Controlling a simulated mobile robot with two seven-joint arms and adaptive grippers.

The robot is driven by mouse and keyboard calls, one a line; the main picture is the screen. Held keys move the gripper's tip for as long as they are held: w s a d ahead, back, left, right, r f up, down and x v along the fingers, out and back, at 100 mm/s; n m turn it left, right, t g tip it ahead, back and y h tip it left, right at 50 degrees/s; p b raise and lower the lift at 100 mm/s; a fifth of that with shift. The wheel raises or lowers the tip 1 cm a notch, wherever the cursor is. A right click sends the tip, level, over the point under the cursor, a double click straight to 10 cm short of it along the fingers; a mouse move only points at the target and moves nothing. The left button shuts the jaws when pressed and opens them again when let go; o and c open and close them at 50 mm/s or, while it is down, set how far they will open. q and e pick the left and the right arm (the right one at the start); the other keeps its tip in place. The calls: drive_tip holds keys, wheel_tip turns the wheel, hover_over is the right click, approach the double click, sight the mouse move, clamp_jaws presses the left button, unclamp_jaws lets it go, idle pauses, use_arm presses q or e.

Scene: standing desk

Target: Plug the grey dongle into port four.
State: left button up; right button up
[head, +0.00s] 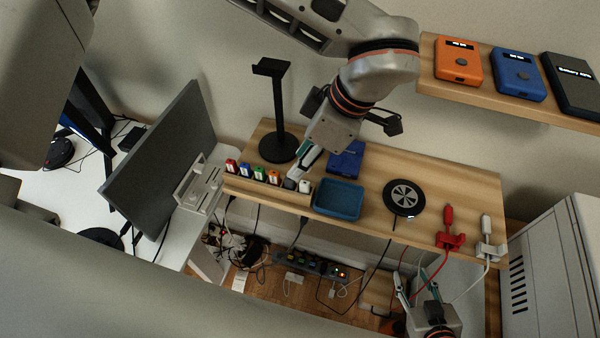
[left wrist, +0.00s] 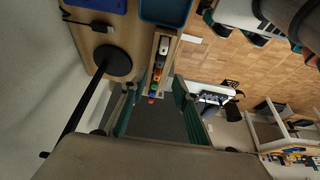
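Small dongles stand in a row in a wooden holder (head: 268,190) at the desk's front left edge. The grey dongle (head: 290,184) stands between the orange dongle (head: 274,177) and the white dongle (head: 305,186). My left gripper (head: 299,170) points down just above the grey dongle; contact cannot be told. In the left wrist view its fingers (left wrist: 154,84) are spread, with the row between them and nothing gripped. My right gripper (head: 419,288) is open and empty below the desk's front right. A pale slotted unit (head: 202,184) stands left of the holder; no port number is readable.
A teal tray (head: 338,199) is just right of the holder. A headphone stand (head: 279,100) rises behind it, and a monitor (head: 160,150) stands at left. A round black pad (head: 404,197) and cable clips (head: 449,240) are to the right. A shelf (head: 440,86) hangs above.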

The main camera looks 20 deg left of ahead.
sight(290, 179)
use_arm(q)
drive_tip(key=b+x, duration=0.1)
drive_tip(key=x, duration=0.1)
drive_tip(key=shift+s+a+f, duration=0.1)
drive_tip(key=shift+s+f, duration=0.05)
drive_tip(key=shift+f, duration=0.25)
drive_tip(key=b+x, duration=0.2)
drive_tip(key=x, duration=0.1)
drive_tip(key=b+x, duration=0.1)
drive_tip(key=shift+f, duration=0.5)
drive_tip(key=shift+r, duration=0.15)
drive_tip(key=shift+c, duration=0.7)
clamp_jaws()
use_arm(e)
drive_tip(key=f, duration=0.2)
drive_tip(key=s+f, duration=0.1)
drive_tip(key=f, duration=0.2)
drive_tip(key=shift+a, duration=0.1)
